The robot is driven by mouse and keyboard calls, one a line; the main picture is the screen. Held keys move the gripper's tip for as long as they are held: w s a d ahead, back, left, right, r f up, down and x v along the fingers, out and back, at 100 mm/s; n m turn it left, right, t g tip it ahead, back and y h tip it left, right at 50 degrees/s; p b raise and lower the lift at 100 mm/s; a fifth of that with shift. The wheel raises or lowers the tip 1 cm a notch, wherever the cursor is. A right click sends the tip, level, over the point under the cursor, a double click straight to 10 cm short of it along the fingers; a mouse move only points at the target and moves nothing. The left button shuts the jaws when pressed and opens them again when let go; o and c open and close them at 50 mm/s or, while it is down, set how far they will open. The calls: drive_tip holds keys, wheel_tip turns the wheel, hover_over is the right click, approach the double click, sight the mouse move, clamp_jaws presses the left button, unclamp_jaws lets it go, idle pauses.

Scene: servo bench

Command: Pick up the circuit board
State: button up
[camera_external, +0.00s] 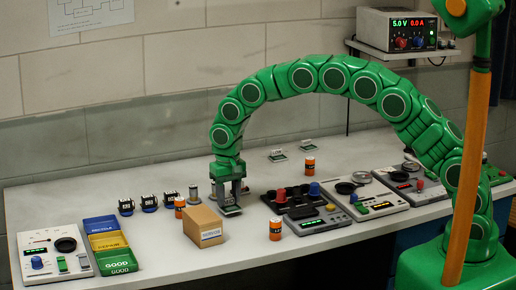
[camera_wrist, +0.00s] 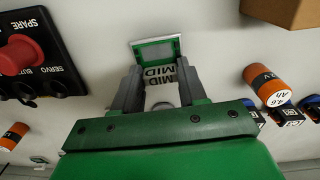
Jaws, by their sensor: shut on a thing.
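My gripper (camera_wrist: 158,92) points down over the bench, its two grey fingers shut on a small circuit board. In the wrist view the board (camera_wrist: 155,49) has a green edge and a grey face, with a white part marked MID between the fingers. In the external view the board (camera_external: 231,210) shows just under my gripper (camera_external: 232,200), right of the cardboard box. The fingers hide part of it. I cannot tell whether it touches the bench.
A cardboard box (camera_external: 203,227) stands close on the left, an orange cylinder (camera_external: 275,230) to the right. A black button box (camera_external: 287,198) is on the right. Two small labelled boards (camera_external: 278,156) lie behind. Blue, yellow and green bins (camera_external: 107,245) stand left.

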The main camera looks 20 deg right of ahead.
drive_tip(key=shift+r, duration=0.65)
drive_tip(key=shift+s+d+r, duration=0.1)
drive_tip(key=shift+r, duration=0.2)
drive_tip(key=s+d+r, duration=0.9)
drive_tip(key=s+r, duration=0.1)
drive_tip(key=s+a+r+m, duration=0.1)
drive_tip(key=s+a+r, duration=0.65)
drive_tip(key=a, duration=0.25)
drive_tip(key=shift+w+a+f, duration=1.25)
drive_tip(key=shift+a+f, duration=0.35)
drive_tip(key=shift+a, duration=0.2)
drive_tip(key=shift+w+a+f, duration=1.2)
drive_tip(key=shift+a+f, duration=0.4)
drive_tip(key=shift+a, duration=0.15)
drive_tip(key=shift+w+a+f, duration=1.25)
drive_tip(key=shift+a+f, duration=0.35)
drive_tip(key=shift+a, duration=0.2)
